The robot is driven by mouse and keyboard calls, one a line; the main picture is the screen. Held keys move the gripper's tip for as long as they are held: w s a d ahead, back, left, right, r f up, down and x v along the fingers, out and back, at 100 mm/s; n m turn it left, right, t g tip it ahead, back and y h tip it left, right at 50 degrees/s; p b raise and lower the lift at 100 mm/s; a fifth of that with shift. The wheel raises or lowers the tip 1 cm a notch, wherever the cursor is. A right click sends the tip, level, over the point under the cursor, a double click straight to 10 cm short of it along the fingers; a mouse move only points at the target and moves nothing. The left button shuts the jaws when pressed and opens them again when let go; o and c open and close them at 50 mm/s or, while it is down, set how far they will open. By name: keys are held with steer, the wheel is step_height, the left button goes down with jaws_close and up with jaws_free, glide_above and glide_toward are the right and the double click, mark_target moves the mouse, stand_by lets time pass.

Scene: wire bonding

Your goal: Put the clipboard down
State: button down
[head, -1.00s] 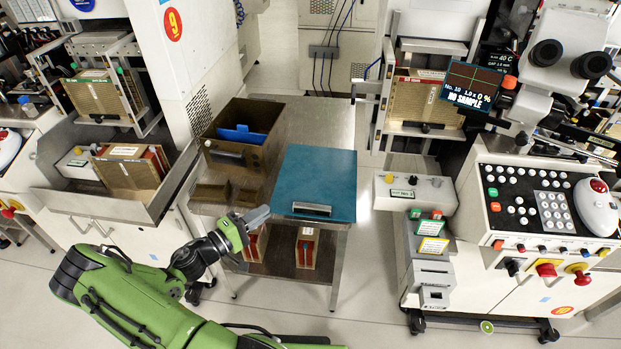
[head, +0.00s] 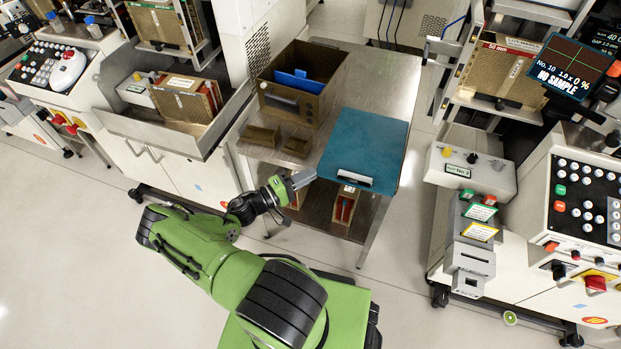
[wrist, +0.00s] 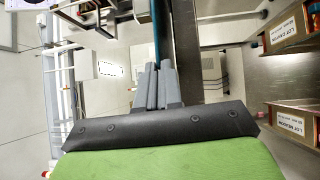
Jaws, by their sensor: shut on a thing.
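The clipboard (head: 366,140) is a flat teal board with a metal clip near its front edge. In the head view it lies level over the right half of the steel cart's top (head: 351,78). My gripper (head: 304,178) is at its front left corner, with the fingers shut on its edge. In the wrist view the closed fingers (wrist: 157,84) point at a thin teal strip, the clipboard (wrist: 156,36) seen edge-on. I cannot tell whether the board touches the cart top.
A brown bin (head: 312,68) with a blue piece inside and small brown holders (head: 262,136) take the cart's left side. Labelled boxes (head: 345,205) stand on its lower shelf. Machines flank the cart, with a control box (head: 470,170) at right.

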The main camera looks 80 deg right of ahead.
steer(key=shift+f, duration=0.75)
steer(key=c, duration=1.7)
jaws_free()
steer(key=shift+f, duration=0.1)
steer(key=shift+c, duration=0.2)
steer(key=o, duration=0.4)
steer(key=shift+o, duration=0.2)
